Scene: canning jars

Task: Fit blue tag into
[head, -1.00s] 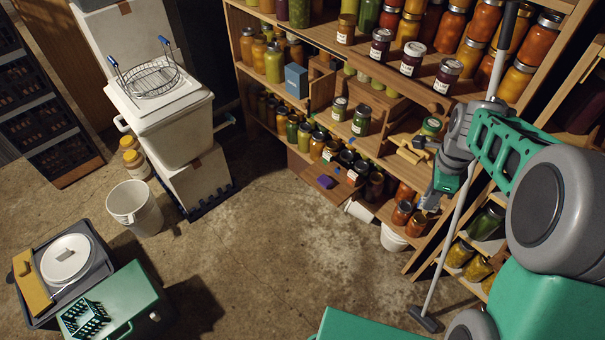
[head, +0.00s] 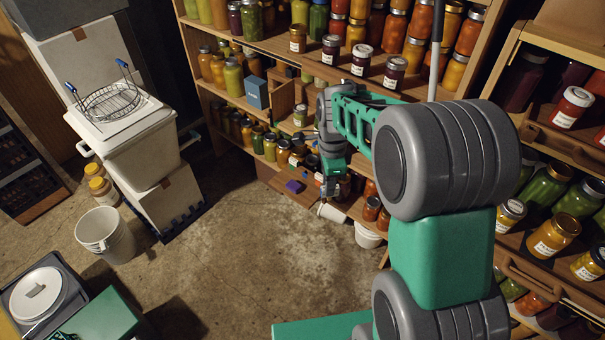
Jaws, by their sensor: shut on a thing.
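My gripper (head: 328,192) is at the end of my arm, in front of the lower part of the wooden jar shelf (head: 272,47), pointing down. Its fingers are small and dark at this distance. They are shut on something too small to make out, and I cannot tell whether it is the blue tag. A small blue patch (head: 306,176) shows on the low shelf edge just left of the gripper; I cannot tell whether it is a tag. My wrist and forearm hide part of the shelf behind them.
A purple block (head: 294,186) lies on the low ledge, left of the gripper. A white bucket (head: 368,235) and a tipped white cup (head: 331,212) are below. Jars crowd the shelves. A blue box (head: 256,92) stands on the middle shelf. The concrete floor (head: 250,240) at centre is clear.

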